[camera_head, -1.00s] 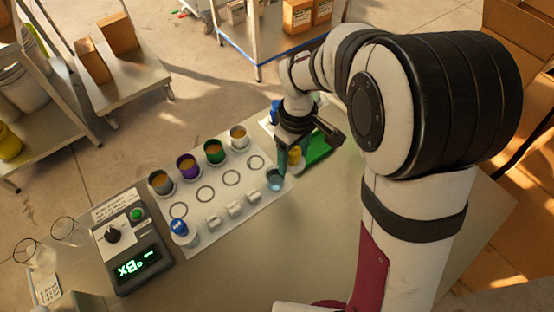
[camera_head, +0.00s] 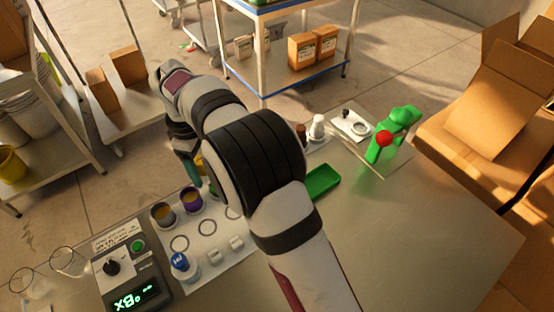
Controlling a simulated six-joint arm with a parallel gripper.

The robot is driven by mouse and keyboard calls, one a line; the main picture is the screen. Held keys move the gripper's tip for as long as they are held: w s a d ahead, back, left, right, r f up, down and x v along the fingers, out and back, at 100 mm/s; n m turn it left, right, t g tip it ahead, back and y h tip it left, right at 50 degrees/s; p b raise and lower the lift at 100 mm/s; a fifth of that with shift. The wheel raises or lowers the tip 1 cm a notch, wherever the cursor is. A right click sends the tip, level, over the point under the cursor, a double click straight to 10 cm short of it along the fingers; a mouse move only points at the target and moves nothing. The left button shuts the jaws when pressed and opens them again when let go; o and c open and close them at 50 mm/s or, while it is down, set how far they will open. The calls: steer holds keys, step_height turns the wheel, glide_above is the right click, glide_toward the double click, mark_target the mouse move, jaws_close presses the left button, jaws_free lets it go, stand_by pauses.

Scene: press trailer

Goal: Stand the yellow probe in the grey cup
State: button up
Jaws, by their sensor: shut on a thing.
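My gripper (camera_head: 188,165) is at the left end of my arm, above the back of the row of cups. It is shut on the yellow probe (camera_head: 200,162), of which only a small yellow part shows beside a teal finger. The rest of the probe is hidden by the gripper and arm. The grey cup (camera_head: 163,214), with a brownish inside, stands upright at the left end of the row, lower left of the gripper. The purple cup (camera_head: 191,198) stands beside it, just below the gripper in the picture. I cannot tell the gripper's height above the cups.
My arm hides the row's right part. A device with a green display (camera_head: 136,298) is at left. A green tray (camera_head: 322,181) and green tool (camera_head: 393,132) are right. The front right table is clear.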

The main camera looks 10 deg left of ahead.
mark_target(157, 204)
steer(key=s+a+f+n, duration=0.25)
steer(key=s+a, duration=0.45)
steer(key=a, duration=0.4)
steer(key=shift+a+f, duration=0.2)
steer(key=shift+f, duration=2.45)
steer(key=shift+f, duration=0.6)
steer(key=o, duration=1.2)
steer(key=shift+c, duration=0.2)
steer(key=shift+w, duration=0.1)
step_height(157, 204, up, 11)
steer(key=shift+r, duration=0.1)
